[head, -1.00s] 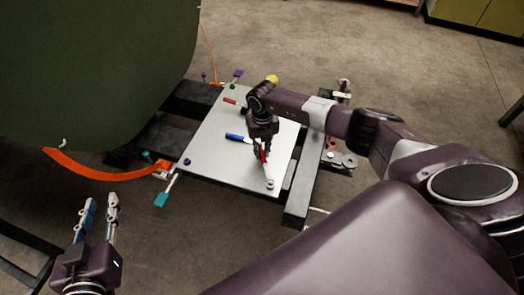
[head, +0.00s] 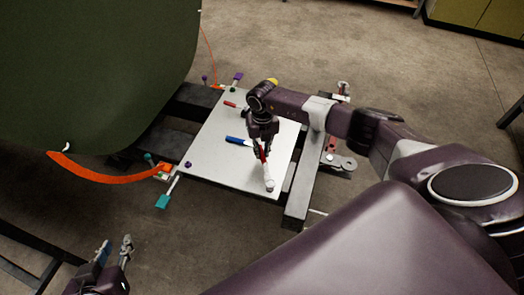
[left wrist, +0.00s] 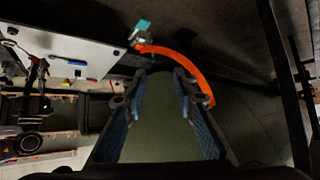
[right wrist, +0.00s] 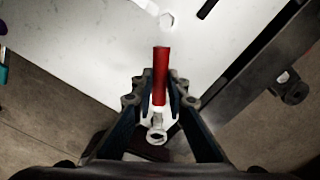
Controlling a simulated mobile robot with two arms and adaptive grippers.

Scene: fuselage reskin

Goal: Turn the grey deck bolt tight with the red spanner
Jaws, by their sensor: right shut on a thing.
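The red spanner has a red handle (right wrist: 160,72) and a pale ring end (right wrist: 157,136). In the head view it slants down across the pale plate (head: 215,150), its ring end (head: 269,185) near the plate's near right corner. My right gripper (head: 262,150) is shut on the spanner's handle, and its fingers flank it in the right wrist view (right wrist: 160,98). My left gripper (head: 115,250) is open and empty, low at the left, away from the plate.
A blue-handled tool (head: 237,140) and a small red-handled item (head: 230,103) lie on the plate. A teal clamp (head: 163,201) and an orange strap (head: 100,174) are at its left. The large green panel (head: 90,70) fills the upper left. A dark beam (head: 305,185) runs along the right.

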